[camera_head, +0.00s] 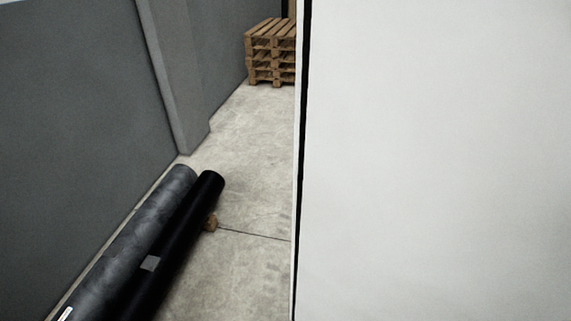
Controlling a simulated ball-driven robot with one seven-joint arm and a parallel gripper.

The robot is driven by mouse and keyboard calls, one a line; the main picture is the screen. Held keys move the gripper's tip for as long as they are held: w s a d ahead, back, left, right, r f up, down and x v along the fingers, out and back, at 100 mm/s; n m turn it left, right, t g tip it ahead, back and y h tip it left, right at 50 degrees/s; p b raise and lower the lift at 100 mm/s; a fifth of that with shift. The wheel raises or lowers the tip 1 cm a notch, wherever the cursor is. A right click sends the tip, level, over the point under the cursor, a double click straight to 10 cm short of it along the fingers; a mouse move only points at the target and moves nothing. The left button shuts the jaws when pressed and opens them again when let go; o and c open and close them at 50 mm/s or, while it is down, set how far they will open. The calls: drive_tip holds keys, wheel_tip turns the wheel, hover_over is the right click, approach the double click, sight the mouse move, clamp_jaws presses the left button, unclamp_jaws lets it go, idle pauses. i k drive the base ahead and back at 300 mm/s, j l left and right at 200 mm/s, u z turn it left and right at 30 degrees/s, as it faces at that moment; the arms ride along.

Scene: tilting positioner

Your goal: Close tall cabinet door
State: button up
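A large flat white panel (440,160) fills the right half of the head view, very close to the camera. It has a dark vertical line along its left edge. It may be the tall cabinet or its door, but I cannot tell which. No handle or hinge shows, and I cannot tell whether a door is open or shut. My gripper is not in view.
Two long dark rolls, one grey (130,245) and one black (180,245), lie along the grey wall (75,110) at left. Stacked wooden pallets (270,50) stand at the back.

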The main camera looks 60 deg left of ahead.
sight(432, 159)
drive_tip(key=i+j+u, duration=0.1)
drive_tip(key=j+u, duration=0.2)
drive_tip(key=u, duration=0.2)
drive_tip(key=i+j+u, duration=0.1)
drive_tip(key=j+u, duration=0.15)
drive_tip(key=u, duration=0.2)
drive_tip(key=i+j+u, duration=0.2)
drive_tip(key=u, duration=0.3)
